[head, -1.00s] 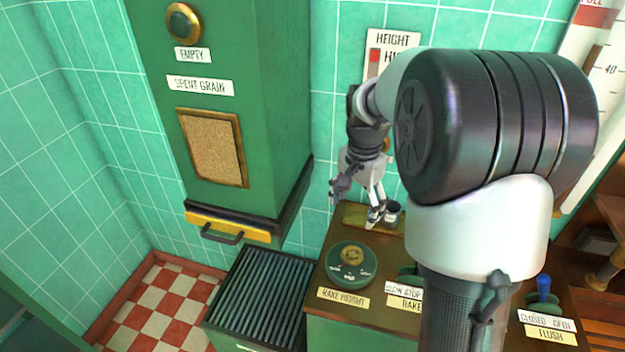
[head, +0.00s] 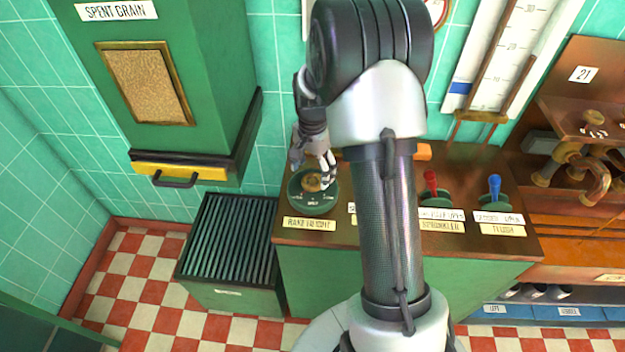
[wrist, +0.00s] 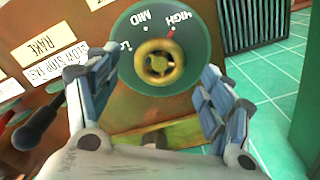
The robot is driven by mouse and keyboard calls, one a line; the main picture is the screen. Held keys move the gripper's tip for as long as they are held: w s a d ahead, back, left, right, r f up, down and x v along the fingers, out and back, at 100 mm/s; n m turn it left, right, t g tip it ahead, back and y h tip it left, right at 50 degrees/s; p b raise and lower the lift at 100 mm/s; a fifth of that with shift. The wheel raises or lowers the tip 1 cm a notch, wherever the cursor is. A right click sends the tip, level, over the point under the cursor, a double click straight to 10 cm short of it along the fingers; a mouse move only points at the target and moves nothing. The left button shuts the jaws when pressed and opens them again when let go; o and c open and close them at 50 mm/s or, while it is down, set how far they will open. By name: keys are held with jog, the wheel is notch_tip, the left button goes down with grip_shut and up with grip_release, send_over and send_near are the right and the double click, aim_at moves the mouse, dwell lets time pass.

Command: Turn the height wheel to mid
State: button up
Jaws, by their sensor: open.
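The height wheel is a round green dial with a brass knob (wrist: 158,64) in its middle. It lies on the console top above the "RAKE HEIGHT" label (head: 309,224). In the wrist view its plate (wrist: 200,50) carries the words "MID" and "HIGH", with a third word partly hidden. A small red mark shows near "HIGH". My gripper (wrist: 150,95) is open, its two fingers on either side of the knob, apart from it as far as I can tell. In the head view my gripper (head: 328,176) hangs over the right part of the dial (head: 308,205).
Red (head: 431,184) and blue (head: 494,187) levers stand on the console to the right. A dark lever (wrist: 40,125) is close to the left finger in the wrist view. A green chute (head: 205,95) hangs at the left, above a slatted bin (head: 228,240).

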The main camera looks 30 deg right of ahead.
aim_at(313, 180)
jog(key=shift+f+b, duration=0.3)
jog(key=shift+f, duration=1.25)
jog(key=c, duration=1.1)
jog(key=shift+o, duration=0.2)
jog(key=shift+r+n, duration=0.1)
jog(key=shift+n, duration=0.2)
jog(key=n+p, duration=0.2)
jog(key=n, duration=0.2)
jog(key=shift+n, duration=0.3)
jog(key=shift+n+p, duration=0.7)
jog(key=shift+n, duration=1.6)
